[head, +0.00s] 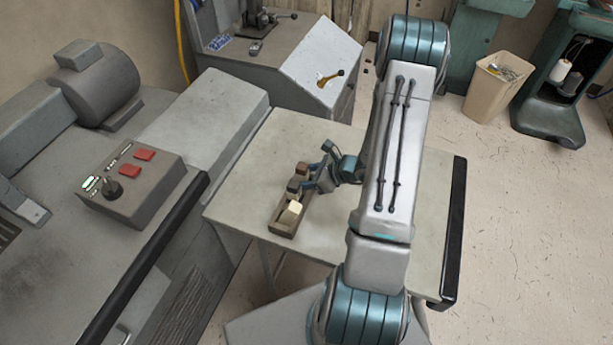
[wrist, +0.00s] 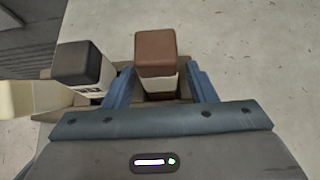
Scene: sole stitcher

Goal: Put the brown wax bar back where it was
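In the head view my gripper (head: 312,184) is beside the tray. A black bar (wrist: 82,64) and a cream bar (wrist: 16,102) stand to the left.
The tray (head: 279,226) lies on a pale table (head: 330,245) with clear surface around it. A grey machine with a control box (head: 130,185) is at the left. A grey cabinet (head: 290,70) stands behind the table, and a bin (head: 495,88) stands at the back right.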

